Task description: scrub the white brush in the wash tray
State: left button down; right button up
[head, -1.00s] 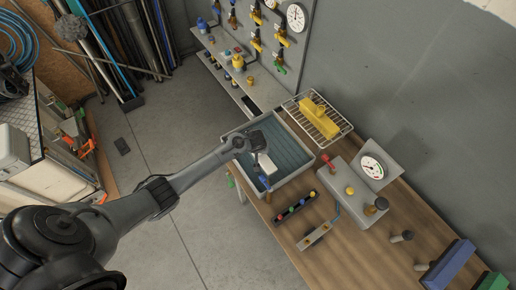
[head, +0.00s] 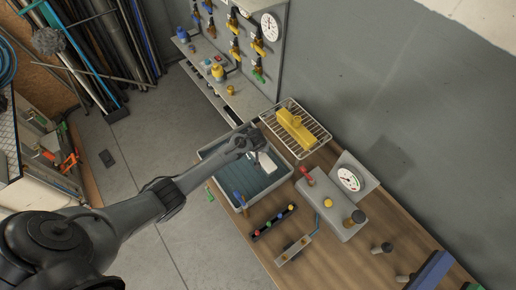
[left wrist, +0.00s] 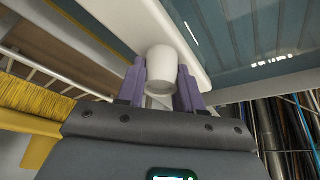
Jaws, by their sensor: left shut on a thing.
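The white brush (head: 267,162) is in the wash tray (head: 268,190), near its right side in the head view. The tray has a pale rim and a blue ribbed floor. My left gripper (head: 256,146) is above the brush. In the left wrist view, its purple fingers (left wrist: 161,84) are shut on the brush's white round knob (left wrist: 161,65), with the white brush body (left wrist: 145,28) beyond. The brush's underside is hidden, so I cannot tell whether it touches the floor. My right gripper is not in view.
A yellow brush (head: 297,133) lies on a wire rack (head: 323,139) beside the tray. A grey box with a gauge (head: 348,179) and a strip of coloured knobs (head: 270,224) stand on the wooden bench (head: 385,228). A valve panel (head: 282,50) stands behind.

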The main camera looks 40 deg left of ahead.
pick_arm(q)
jog(key=r+p, duration=0.3)
jog(key=r, duration=0.1)
jog(key=r+p, duration=0.3)
jog(key=r, duration=0.1)
jog(key=shift+s+a+r, duration=0.1)
jog(key=shift+s, duration=0.1)
notch_tip(320, 180, up, 12)
jog(key=p, duration=0.1)
jog(key=shift+p, duration=0.4)
dwell(0.6)
dwell(0.4)
